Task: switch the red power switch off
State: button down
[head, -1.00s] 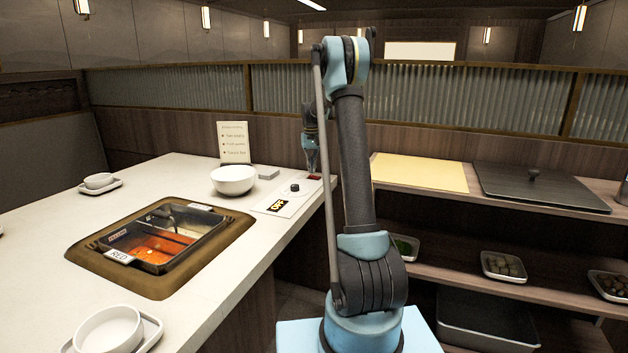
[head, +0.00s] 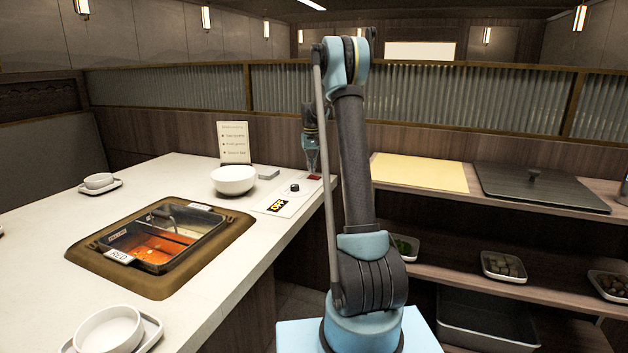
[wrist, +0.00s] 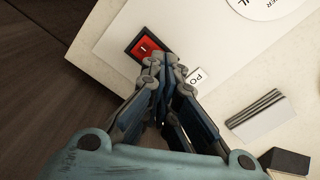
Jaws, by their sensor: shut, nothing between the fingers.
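The red power switch (head: 315,177) sits in a dark frame on the white control panel (head: 288,202), near the counter's right edge. In the wrist view the red switch (wrist: 146,47) shows a pale line mark. My gripper (head: 313,171) is shut and empty, pointing down just above the switch. In the wrist view its fingertips (wrist: 160,60) are beside the switch's lower right corner and cover a little of it. I cannot tell whether they touch it. A black label (head: 277,206) on the panel reads OFF in yellow.
A black knob (head: 294,188) is on the panel. A white bowl (head: 233,180), a small grey stack (head: 268,173) and a menu card (head: 233,143) stand close by on the left. The sunken two-part pot (head: 160,240) is farther left. A shelf with a yellow board (head: 418,172) is at right.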

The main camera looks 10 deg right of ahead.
aim_at(312, 176)
jog(key=shift+f, duration=1)
dwell(0.7)
jog(key=shift+r, duration=3.5)
